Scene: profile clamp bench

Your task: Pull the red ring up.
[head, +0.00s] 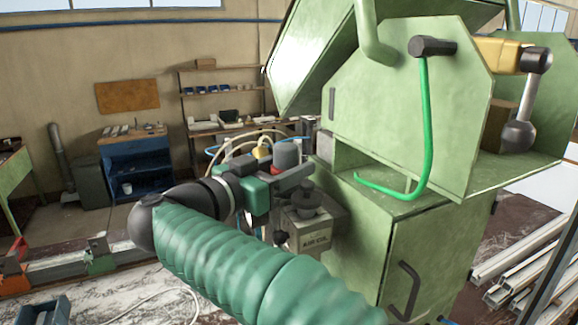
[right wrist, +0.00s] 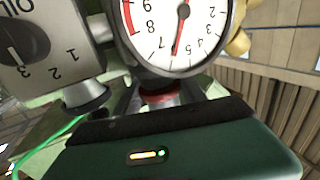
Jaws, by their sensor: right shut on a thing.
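The red ring (right wrist: 160,97) shows as a short red band below the round gauge in the right wrist view, partly hidden behind the dark edge of my gripper. In the head view my right gripper (head: 297,178), on its green-sleeved arm, is at the air unit beside the green machine. It is shut on the red ring, with the contact itself mostly hidden. A small patch of red (head: 281,142) shows just above the gripper, by a grey cylinder (head: 287,157). My left gripper is in neither view.
The gauge (right wrist: 180,30) and a numbered grey block (right wrist: 45,50) crowd the gripper. A black knob (head: 307,202) sits just below it. The green machine cabinet (head: 430,245) stands close at right, with a green hose (head: 428,120). Open floor lies to the left.

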